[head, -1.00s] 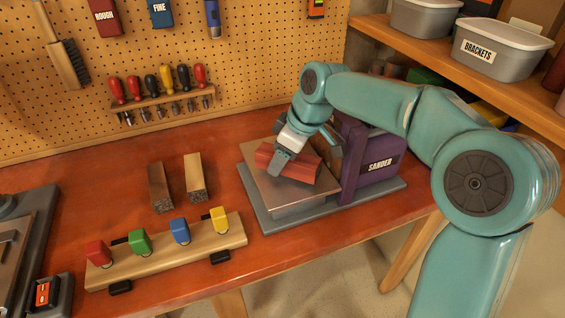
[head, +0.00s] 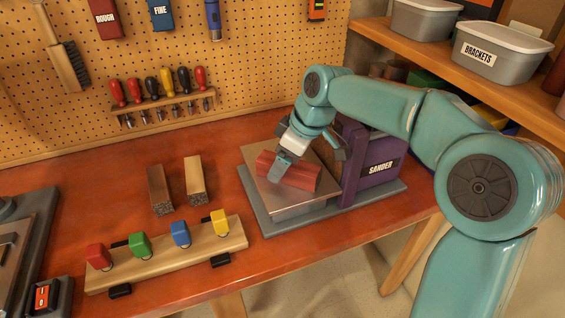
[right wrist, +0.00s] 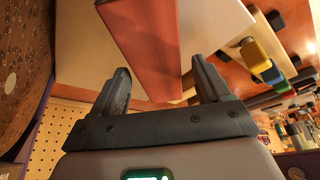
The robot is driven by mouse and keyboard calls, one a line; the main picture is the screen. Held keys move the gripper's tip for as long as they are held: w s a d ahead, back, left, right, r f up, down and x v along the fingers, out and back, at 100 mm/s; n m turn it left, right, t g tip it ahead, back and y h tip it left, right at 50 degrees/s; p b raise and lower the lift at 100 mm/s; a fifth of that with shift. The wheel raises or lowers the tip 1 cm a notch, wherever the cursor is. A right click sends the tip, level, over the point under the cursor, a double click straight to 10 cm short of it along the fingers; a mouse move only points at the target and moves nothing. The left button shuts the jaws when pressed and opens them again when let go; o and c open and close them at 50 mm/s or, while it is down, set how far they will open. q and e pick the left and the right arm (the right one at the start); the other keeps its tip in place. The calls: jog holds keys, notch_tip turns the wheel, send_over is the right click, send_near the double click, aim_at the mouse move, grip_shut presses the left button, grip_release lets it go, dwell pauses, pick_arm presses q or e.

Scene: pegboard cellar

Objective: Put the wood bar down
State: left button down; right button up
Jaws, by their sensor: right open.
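A red wood bar (head: 303,178) lies on the metal table (head: 262,190) of the sander (head: 372,170). My right gripper (head: 303,160) is over the bar with its jaws open. In the right wrist view the red bar (right wrist: 147,45) runs between the two spread fingers of my right gripper (right wrist: 163,85), with gaps on both sides. The head view hides part of the bar behind the near finger. My left gripper is not in view.
A dark bar (head: 159,187) and a pale bar (head: 194,178) lie on the red bench, left of the sander. In front is a wooden rack (head: 165,258) with red, green, blue and yellow blocks. A shelf with grey bins (head: 500,55) stands right.

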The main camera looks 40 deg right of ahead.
aim_at(303, 167)
jog(key=p+v, duration=0.1)
jog(key=v, duration=0.9)
jog(key=shift+s+r, duration=0.2)
jog(key=shift+r, duration=0.15)
jog(key=shift+d, duration=0.1)
